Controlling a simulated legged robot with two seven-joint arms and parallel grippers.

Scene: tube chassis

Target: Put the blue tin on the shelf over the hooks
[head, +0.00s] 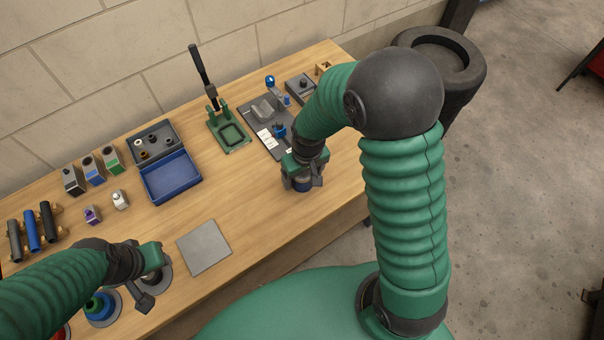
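A dark blue round tin (303,186) stands on the wooden bench near its front edge, mostly covered by my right gripper. My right gripper (302,182) points down over it with a finger on each side. I cannot tell whether the fingers press on it or only stand around it. No shelf and no hooks show in this view.
On the bench (235,215) are a grey plate (204,248), an open blue box (170,178), a green lever press (228,132) and a dark tray (258,118). Several tubes and small blocks stand at left. A black bin (470,75) stands beyond the bench's right end.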

